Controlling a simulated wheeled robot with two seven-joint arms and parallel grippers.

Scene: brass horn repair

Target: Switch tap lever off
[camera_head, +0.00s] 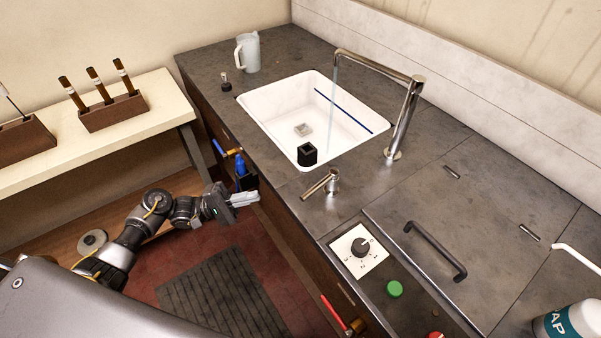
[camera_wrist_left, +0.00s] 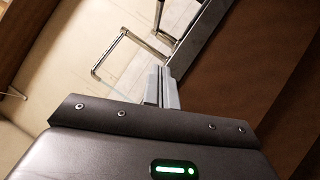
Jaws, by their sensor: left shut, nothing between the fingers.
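The chrome tap (camera_head: 405,115) stands on the dark counter behind the white sink (camera_head: 290,152), its spout over the basin. A thin stream of water (camera_head: 333,100) falls from the spout. The tap lever (camera_head: 320,186) is a short metal handle on a small post at the sink's front right corner. My left gripper (camera_head: 246,198) is shut and empty, in front of the cabinet, left of the lever and apart from it. In the left wrist view its fingers (camera_wrist_left: 164,88) are together, with the tap spout (camera_wrist_left: 122,42) beyond them. My right gripper is out of view.
A black block (camera_head: 307,154) sits in the sink. The counter has a control panel with a knob (camera_head: 361,246), a black handle (camera_head: 436,250) and a jug (camera_head: 248,52). A soap bottle (camera_head: 572,325) stands right.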

